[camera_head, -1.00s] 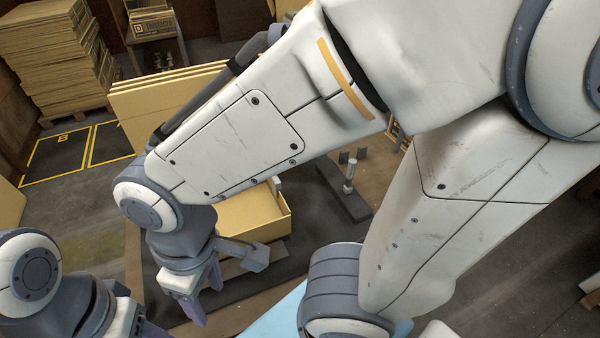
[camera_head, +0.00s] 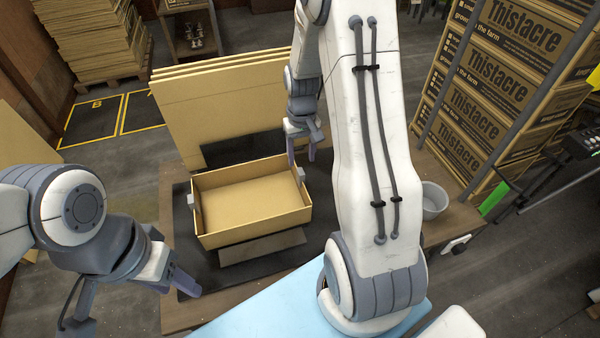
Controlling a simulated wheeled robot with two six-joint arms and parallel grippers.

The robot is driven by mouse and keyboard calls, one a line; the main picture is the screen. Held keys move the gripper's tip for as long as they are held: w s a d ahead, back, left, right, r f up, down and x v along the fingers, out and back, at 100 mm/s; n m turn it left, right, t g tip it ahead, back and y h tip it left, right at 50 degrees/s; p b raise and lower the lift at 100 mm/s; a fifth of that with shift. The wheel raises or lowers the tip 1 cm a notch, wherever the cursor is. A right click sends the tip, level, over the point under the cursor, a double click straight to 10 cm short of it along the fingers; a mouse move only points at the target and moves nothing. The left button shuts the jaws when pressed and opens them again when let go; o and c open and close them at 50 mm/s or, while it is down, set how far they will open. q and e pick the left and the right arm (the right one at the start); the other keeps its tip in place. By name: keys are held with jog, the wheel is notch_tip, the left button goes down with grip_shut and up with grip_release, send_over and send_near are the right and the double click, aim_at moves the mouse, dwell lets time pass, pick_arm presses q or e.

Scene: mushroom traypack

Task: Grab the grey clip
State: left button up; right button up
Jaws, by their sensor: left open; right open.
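A small grey clip (camera_head: 300,174) sits at the right wall of an open tan cardboard tray (camera_head: 250,240). Another grey clip-like piece (camera_head: 194,202) is at the tray's left wall. I cannot tell which one the task names. My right gripper (camera_head: 301,156) is open, pointing down just above and beyond the right-hand clip; whether it touches the clip is unclear. My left gripper (camera_head: 130,305) is open and empty at the lower left, its fingers spread apart, to the left of the tray.
The tray is empty, on a dark mat (camera_head: 182,225). Tan boards (camera_head: 215,105) stand behind it. My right arm hides part of the bench. A grey cup (camera_head: 434,203) stands to the right, near stacked Thistacre cartons (camera_head: 495,95). A pale blue surface (camera_head: 265,312) lies in front.

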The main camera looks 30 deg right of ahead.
aim_at(301, 171)
notch_tip(301, 171, down, 3)
jog(key=shift+a+r, duration=0.1)
notch_tip(301, 171, down, 4)
jog(key=shift+p, duration=0.95)
jog(key=shift+w+f, duration=0.1)
jog(key=shift+f, duration=0.55)
grip_shut()
